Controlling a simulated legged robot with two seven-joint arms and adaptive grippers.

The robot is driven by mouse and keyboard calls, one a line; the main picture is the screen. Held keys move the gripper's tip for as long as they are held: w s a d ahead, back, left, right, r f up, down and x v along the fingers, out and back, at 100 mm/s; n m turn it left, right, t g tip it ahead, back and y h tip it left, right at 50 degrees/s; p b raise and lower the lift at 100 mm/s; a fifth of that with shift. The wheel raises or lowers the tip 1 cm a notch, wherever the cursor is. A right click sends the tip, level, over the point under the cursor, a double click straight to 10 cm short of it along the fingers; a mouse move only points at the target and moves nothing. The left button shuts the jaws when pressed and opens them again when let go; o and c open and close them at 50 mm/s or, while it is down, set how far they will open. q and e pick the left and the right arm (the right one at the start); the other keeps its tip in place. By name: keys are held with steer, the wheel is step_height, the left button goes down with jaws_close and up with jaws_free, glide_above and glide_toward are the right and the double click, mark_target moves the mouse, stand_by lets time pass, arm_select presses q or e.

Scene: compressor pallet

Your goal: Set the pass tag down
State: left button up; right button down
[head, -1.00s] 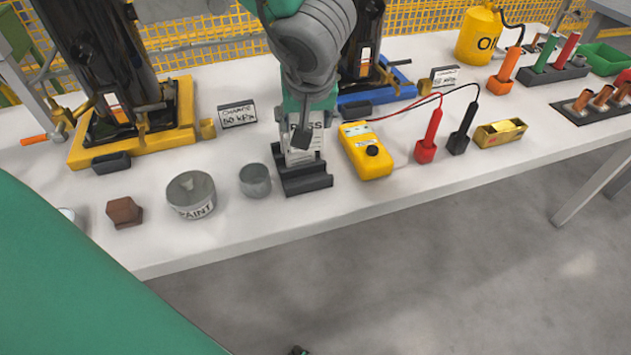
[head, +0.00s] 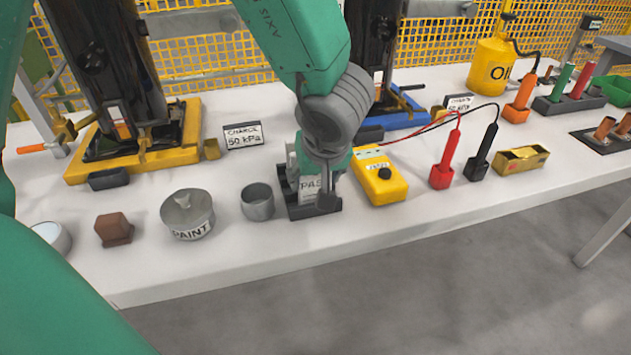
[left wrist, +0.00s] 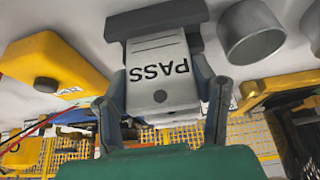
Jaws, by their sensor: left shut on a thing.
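The white pass tag (head: 309,186) with black "PASS" lettering is at the dark holder block (head: 300,211) on the white bench. It also shows upside down in the left wrist view (left wrist: 158,75), with a round hole near its end. My left gripper (head: 318,192) is shut on the tag, with one finger on each side of it in the left wrist view (left wrist: 160,95). The tag's far end meets the holder (left wrist: 160,18); I cannot tell how firmly it rests there. In the head view the gripper hides part of both. My right gripper is not in view.
A grey cup (head: 257,203) and a paint tin (head: 188,214) stand left of the holder. A yellow meter (head: 380,178) with red and black probes is close on the right. A "50 kPa" sign (head: 244,136) stands behind left. The bench front edge is near.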

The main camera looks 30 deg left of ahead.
arm_select(q)
steer(key=shift+a+r, duration=0.1)
steer(key=o, duration=1)
steer(key=shift+a, duration=0.15)
steer(key=shift+c, duration=0.2)
steer(key=p+v, duration=0.6)
steer(key=v, duration=0.6)
steer(key=shift+s, duration=0.1)
